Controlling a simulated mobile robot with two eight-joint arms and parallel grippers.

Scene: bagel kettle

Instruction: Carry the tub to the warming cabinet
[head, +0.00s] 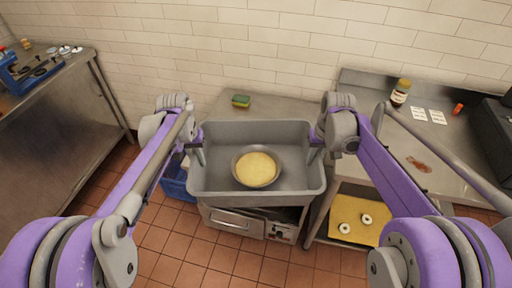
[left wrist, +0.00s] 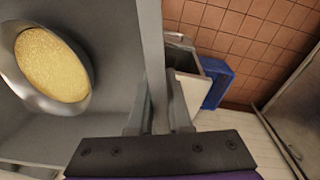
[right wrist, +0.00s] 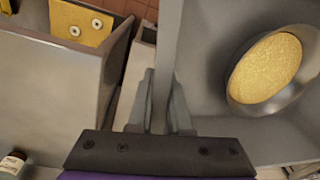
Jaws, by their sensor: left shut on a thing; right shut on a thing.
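The grey rectangular tub (head: 305,180) is in the middle of the head view, in front of a steel counter. A round metal bowl (head: 237,175) with yellow, grainy contents stands inside it. My left gripper (head: 198,150) is shut on the tub's left wall; in the left wrist view its fingers (left wrist: 157,95) straddle that wall. My right gripper (head: 317,147) is shut on the right wall, with its fingers (right wrist: 160,95) on either side of it. A steel appliance (head: 236,220) with a door handle and controls shows below the tub; I cannot tell whether it is the warming cabinet.
A green and yellow sponge (head: 241,101) lies on the back counter (head: 280,107). A right counter (head: 400,150) bears a jar (head: 400,93) and white cards; a yellow board (head: 350,212) with two rings lies below. A blue crate (head: 177,186) is on the floor. A steel table (head: 60,130) stands left.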

